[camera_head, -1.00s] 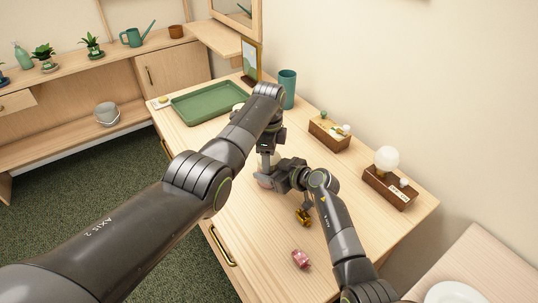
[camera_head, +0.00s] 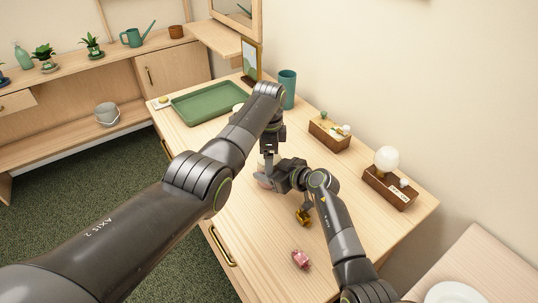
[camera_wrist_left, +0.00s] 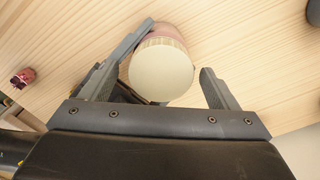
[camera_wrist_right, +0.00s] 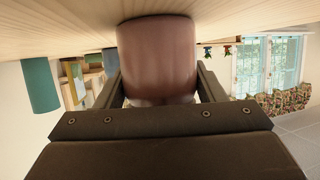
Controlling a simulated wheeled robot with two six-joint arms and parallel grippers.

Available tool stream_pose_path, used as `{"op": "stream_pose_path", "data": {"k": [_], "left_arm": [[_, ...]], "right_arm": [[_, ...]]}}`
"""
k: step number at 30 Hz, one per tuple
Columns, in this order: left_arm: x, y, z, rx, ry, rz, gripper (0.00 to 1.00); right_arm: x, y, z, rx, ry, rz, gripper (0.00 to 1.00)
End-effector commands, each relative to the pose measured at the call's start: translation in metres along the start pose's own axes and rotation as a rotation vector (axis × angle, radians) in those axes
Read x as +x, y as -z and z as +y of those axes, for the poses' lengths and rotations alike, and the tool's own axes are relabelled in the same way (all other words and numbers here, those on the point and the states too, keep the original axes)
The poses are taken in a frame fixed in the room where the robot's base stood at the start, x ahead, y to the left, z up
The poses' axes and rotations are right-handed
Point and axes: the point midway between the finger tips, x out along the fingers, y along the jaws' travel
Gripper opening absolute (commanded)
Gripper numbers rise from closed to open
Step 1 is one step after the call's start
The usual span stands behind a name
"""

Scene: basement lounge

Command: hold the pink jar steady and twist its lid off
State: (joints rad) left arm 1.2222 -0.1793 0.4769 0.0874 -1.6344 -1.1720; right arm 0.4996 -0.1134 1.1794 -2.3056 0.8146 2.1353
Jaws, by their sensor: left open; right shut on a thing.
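The pink jar (camera_wrist_right: 157,60) stands upright on the table, and my right gripper (camera_wrist_right: 160,88) is shut on its sides. In the head view only a sliver of the jar (camera_head: 264,183) shows behind my grippers. The round cream lid (camera_wrist_left: 161,72) is on the jar in the left wrist view. My left gripper (camera_wrist_left: 165,78) is above the jar, pointing down, with its fingers open on either side of the lid. A clear gap shows at the right finger.

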Motion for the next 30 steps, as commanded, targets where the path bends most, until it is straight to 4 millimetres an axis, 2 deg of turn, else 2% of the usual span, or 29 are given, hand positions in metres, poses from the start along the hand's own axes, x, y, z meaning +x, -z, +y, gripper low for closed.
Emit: {"op": "stream_pose_path", "data": {"k": [7, 14, 30], "left_arm": [[-0.034, 0.000, -0.001, 0.000, 0.005, 0.001, 0.82], [-0.044, 0.000, -0.001, 0.015, 0.003, 0.000, 0.79], [-0.075, 0.000, -0.001, 0.538, 0.003, 0.000, 0.79]], "right_arm": [[0.000, -0.001, 0.000, 0.000, 0.000, -0.001, 0.00], [0.000, -0.001, 0.000, 0.000, 0.000, -0.001, 0.00], [0.000, -0.001, 0.000, 0.000, 0.000, -0.001, 0.00]]}}
